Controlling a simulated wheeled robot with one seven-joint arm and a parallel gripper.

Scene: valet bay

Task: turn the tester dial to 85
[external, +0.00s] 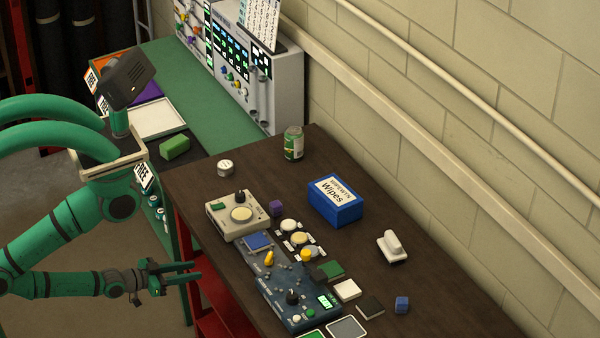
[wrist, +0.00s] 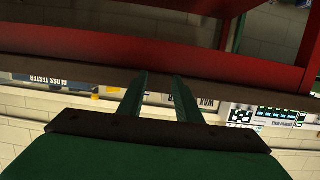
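A dark blue box (external: 286,316) with a black knob (external: 292,297) and a lit green display (external: 325,302) sits at the near edge of the dark table. It looks like the tester; the reading is too small to make out. A beige box (external: 224,222) with a cream round face and a small black knob stands farther back. My gripper (external: 197,270) is left of the blue box, off the table's edge and apart from it. The wrist view shows its two fingers (wrist: 158,76) apart with nothing between them. The knob is not visible in the wrist view.
Round gauges, a yellow lever and small blocks crowd around the blue box. A blue wipes box (external: 336,208), a green can (external: 294,143) and a white brush-like item (external: 392,246) stand behind. A red frame (wrist: 150,62) crosses the wrist view. The table's back-left part is mostly clear.

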